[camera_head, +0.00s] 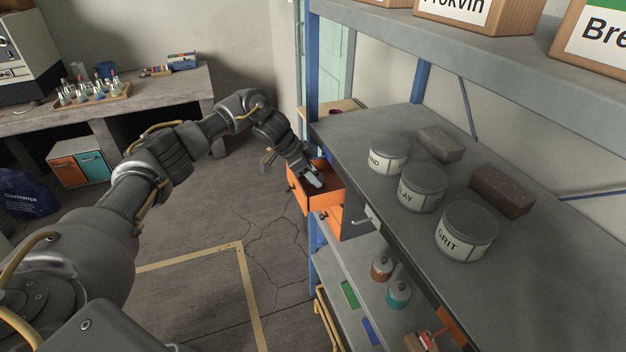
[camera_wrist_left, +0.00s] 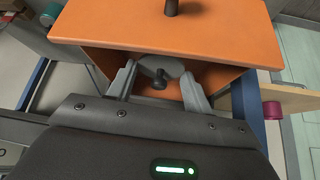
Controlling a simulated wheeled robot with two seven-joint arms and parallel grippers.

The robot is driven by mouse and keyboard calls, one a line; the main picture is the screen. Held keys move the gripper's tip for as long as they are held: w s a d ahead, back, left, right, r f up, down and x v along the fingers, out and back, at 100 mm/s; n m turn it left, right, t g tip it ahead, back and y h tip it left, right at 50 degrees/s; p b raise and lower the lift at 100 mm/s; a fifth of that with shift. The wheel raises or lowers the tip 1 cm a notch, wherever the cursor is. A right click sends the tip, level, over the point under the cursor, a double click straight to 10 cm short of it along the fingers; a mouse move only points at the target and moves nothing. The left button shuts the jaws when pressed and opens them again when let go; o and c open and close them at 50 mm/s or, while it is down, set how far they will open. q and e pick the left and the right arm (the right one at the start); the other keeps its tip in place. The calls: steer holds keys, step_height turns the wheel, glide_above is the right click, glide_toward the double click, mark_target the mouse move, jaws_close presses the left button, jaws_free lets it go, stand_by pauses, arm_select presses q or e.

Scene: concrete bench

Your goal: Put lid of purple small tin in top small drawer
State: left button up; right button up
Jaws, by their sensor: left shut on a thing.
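My left gripper (camera_head: 315,179) is at the open top orange drawer (camera_head: 298,194), over its dark inside. In the left wrist view its two grey fingers (camera_wrist_left: 158,88) are shut on a flat grey round piece with a dark knob, which looks like the lid (camera_wrist_left: 170,66). The orange drawer front (camera_wrist_left: 165,30) with its dark knob shows just beyond the fingers. Whether the lid touches the drawer floor cannot be told. A small purple tin (camera_wrist_left: 272,110) stands on a wooden surface at the right, and shows in the head view (camera_head: 337,112). My right gripper is out of view.
A second orange drawer (camera_head: 331,216) lies below the open one. The grey shelf (camera_head: 400,235) beside the drawers holds several labelled tins (camera_head: 466,232) and two dark bricks (camera_head: 503,191). A blue shelf post (camera_head: 313,75) stands close to the gripper.

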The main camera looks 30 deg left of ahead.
arm_select(q)
steer(key=shift+w+f, duration=0.1)
step_height(320, 180, down, 3)
steer(key=shift+r+p, duration=0.1)
steer(key=shift+p, duration=0.8)
steer(key=shift+f, duration=0.2)
